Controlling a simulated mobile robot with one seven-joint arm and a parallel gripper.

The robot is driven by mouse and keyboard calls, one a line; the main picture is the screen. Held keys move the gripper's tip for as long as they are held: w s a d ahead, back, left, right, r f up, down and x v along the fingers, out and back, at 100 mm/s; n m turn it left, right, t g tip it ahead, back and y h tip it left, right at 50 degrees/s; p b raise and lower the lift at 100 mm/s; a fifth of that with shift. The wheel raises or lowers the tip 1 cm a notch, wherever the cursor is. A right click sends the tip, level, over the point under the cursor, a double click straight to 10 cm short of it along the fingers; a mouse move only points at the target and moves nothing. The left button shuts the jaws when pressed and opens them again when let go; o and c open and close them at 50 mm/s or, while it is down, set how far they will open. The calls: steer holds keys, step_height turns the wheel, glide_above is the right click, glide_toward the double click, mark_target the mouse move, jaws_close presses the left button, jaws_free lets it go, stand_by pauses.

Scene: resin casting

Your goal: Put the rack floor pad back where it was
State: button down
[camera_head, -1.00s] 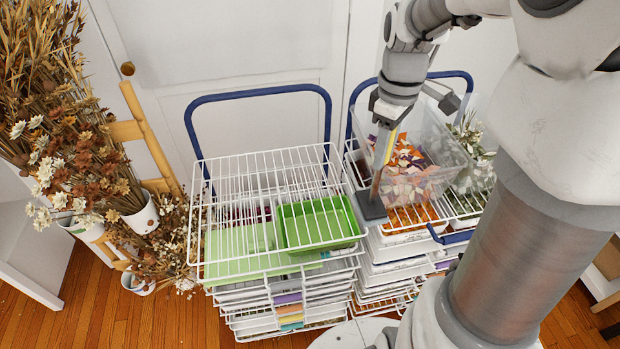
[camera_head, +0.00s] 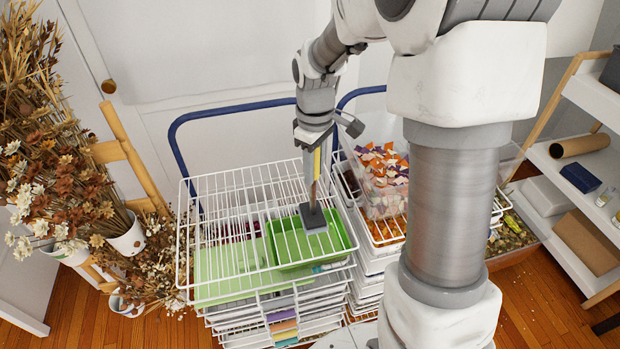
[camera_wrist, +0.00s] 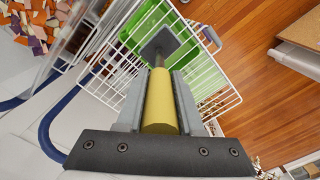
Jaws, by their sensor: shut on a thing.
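My gripper (camera_head: 314,158) is shut on the yellow handle of a tool (camera_wrist: 161,105). The tool has a thin shaft and a dark grey square plate (camera_head: 313,217) at its end. The plate hangs over a bright green tray (camera_head: 345,238) below the white wire rack's top (camera_head: 215,184); I cannot tell whether the plate touches the wires. A flat light green sheet (camera_head: 222,259) lies left of the tray, seen through the wires. Nothing in view is clearly marked as the rack floor pad, so I cannot tell which piece it is.
A clear bin of coloured scraps (camera_head: 383,168) stands on the stack to the right. Blue cart handles (camera_head: 225,112) rise behind the racks. Dried flowers (camera_head: 75,170) crowd the left. White shelves (camera_head: 566,165) stand at the right.

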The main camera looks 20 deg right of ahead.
steer(key=shift+w+a+f, duration=0.15)
steer(key=shift+w+a, duration=0.05)
steer(key=shift+a, duration=0.05)
steer(key=shift+f, duration=2.15)
steer(key=shift+f, duration=0.15)
steer(key=c, duration=0.5)
jaws_free()
steer(key=shift+c, duration=0.2)
steer(key=shift+r, duration=0.2)
